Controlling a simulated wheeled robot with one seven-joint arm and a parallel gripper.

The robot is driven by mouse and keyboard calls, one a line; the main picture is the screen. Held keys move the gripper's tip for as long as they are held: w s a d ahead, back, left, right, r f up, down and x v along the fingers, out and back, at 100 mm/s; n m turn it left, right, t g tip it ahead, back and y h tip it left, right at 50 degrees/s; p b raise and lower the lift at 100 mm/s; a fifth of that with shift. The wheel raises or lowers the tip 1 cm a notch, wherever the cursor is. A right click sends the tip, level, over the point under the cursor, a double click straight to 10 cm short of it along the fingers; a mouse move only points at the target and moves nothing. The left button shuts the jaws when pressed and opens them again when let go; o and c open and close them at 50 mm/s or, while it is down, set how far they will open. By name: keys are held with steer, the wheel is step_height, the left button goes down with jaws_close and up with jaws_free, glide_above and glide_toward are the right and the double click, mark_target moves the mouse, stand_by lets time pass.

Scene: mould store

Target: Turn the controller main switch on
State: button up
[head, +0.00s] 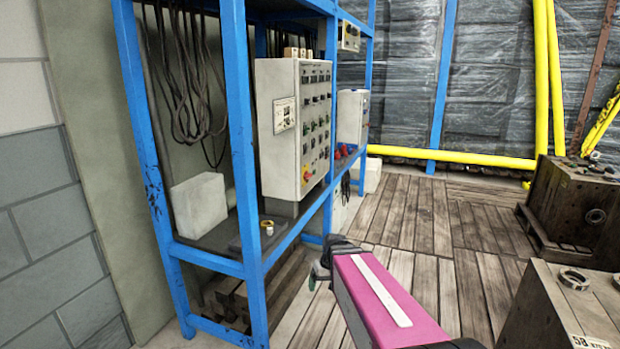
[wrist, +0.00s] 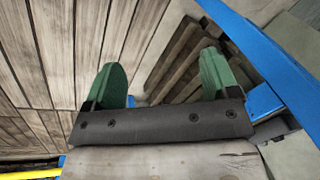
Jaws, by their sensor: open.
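The controller cabinet (head: 283,110) is a grey-white box with rows of knobs and buttons on its right-hand face, standing on a shelf of the blue rack. A red knob on a yellow plate (head: 307,174), which looks like the main switch, sits low on that face; its setting is too small to read. My gripper (head: 316,276) is low in front of the rack, right of and below the cabinet, touching nothing. In the wrist view its two green fingers (wrist: 162,80) are wide apart and empty. The cabinet does not show in the wrist view.
A blue rack post (head: 240,150) stands just left of the cabinet. A smaller grey box (head: 351,115) stands behind it on the rack. Dark metal moulds (head: 582,205) stand on the right. The plank floor (head: 420,215) between is clear.

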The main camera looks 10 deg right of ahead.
steer(key=w+r+n+t+y, duration=0.1)
steer(key=w+r+n+y, duration=0.1)
steer(key=w, duration=0.6)
steer(key=w+r+n+t+y, duration=0.1)
steer(key=w+r+y, duration=0.15)
steer(key=w, duration=0.45)
steer(key=n+t+y, duration=0.7)
steer(key=n+y, duration=0.1)
steer(key=y, duration=0.1)
glide_toward(311, 176)
steer(key=x, duration=1)
steer(key=shift+s+a+r, duration=0.1)
steer(key=shift+s+r, duration=0.15)
steer(key=c, duration=0.9)
